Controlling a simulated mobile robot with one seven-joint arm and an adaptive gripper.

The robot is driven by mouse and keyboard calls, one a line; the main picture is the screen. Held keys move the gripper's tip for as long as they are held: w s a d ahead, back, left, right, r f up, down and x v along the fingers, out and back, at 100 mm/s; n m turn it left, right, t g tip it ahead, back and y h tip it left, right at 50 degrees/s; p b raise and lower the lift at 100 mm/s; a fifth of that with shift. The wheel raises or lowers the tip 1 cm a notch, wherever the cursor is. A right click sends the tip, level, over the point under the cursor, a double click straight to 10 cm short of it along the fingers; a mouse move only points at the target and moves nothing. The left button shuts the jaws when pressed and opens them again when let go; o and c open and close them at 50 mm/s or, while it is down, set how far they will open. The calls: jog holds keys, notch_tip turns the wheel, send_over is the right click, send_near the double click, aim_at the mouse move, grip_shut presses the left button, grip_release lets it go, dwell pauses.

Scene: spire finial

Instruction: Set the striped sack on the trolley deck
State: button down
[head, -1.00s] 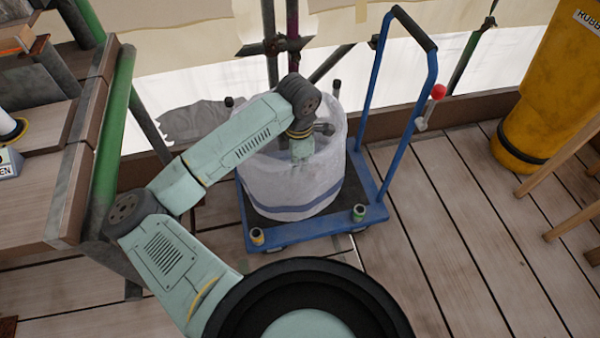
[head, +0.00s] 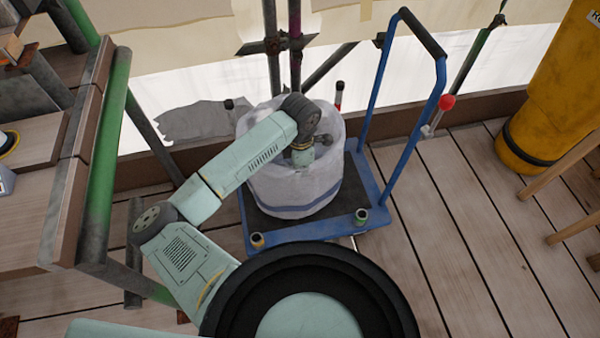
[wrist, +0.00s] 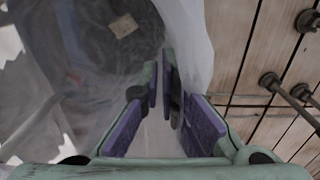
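The striped sack (head: 290,190) is whitish with a blue band near its base. It stands upright within the blue-edged trolley deck (head: 310,229), towards its left side; its base looks down at the dark deck surface, but I cannot see the contact itself. My gripper (head: 303,160) is at the sack's open mouth, partly hidden by my arm. In the wrist view, the purple-padded fingers of my gripper (wrist: 163,90) are close together astride the sack's wall (wrist: 193,40), pinching it. The sack's grey interior fills the left of that view.
The trolley's blue handle (head: 437,105) rises at the right. Small posts stand at the deck corners, including a front right one (head: 361,216). Scaffold poles (head: 270,50) stand behind, a green pole (head: 102,150) left. A yellow container (head: 550,90) stands right; the plank floor between is clear.

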jog(key=shift+f, duration=1.35)
jog(key=c, duration=2.3)
grip_release()
jog(key=shift+f, duration=0.2)
jog(key=o, duration=0.5)
jog(key=shift+r, duration=0.1)
notch_tip(320, 180, up, 12)
jog(key=b, duration=0.2)
jog(key=shift+s, duration=0.15)
jog(key=shift+d+r, duration=0.1)
